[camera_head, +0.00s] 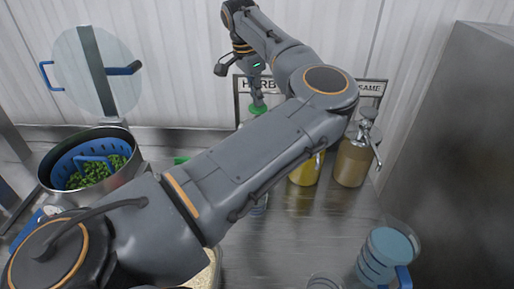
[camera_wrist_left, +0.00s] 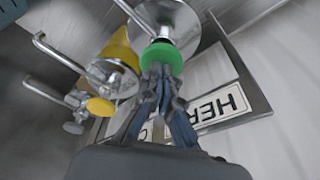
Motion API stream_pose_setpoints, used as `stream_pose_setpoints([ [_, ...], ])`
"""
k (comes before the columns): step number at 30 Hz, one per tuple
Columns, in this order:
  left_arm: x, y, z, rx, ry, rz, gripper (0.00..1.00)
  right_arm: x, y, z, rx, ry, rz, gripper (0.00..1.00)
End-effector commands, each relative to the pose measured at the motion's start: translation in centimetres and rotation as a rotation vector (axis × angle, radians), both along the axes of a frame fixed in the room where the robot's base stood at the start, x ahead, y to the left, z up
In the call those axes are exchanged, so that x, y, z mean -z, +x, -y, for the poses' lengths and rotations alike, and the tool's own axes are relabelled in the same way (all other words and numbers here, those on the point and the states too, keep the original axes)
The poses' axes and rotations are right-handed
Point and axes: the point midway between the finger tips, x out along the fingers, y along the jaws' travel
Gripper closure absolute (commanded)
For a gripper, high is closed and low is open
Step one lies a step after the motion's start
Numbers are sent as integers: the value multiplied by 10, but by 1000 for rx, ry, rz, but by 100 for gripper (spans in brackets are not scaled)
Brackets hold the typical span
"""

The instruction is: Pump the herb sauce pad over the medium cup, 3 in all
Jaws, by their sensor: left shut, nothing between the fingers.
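The green herb sauce pad (camera_head: 258,109) shows below my left gripper (camera_head: 256,96) in the head view, in front of the HERB sign (camera_head: 243,84). In the left wrist view the green pad (camera_wrist_left: 162,55) is right at the closed fingertips (camera_wrist_left: 163,73); I cannot tell whether they press on it. The left gripper is shut and empty. The herb dispenser's body is mostly hidden behind my left arm. My right gripper is not in view.
A yellow sauce dispenser (camera_head: 304,174) and a brown one (camera_head: 352,162) stand right of the arm. A clear cup with a blue handle (camera_head: 389,246) is at front right, near another clear rim (camera_head: 324,282). A pot (camera_head: 130,177) with a blue basket of greens stands left.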

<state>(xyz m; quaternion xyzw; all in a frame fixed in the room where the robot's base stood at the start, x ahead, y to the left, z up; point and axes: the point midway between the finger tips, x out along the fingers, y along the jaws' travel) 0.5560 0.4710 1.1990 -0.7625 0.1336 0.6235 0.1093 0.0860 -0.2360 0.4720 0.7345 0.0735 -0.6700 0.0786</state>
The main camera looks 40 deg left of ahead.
Motion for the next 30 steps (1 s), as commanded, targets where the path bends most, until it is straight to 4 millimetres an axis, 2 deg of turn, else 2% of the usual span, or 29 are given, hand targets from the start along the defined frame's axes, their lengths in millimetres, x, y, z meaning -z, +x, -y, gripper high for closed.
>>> stream_pose_setpoints([
  [22, 30, 0, 1, 1, -3, -3, 100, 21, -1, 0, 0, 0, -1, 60],
  [30, 28, -1, 1, 0, -4, -5, 100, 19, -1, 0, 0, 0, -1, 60],
])
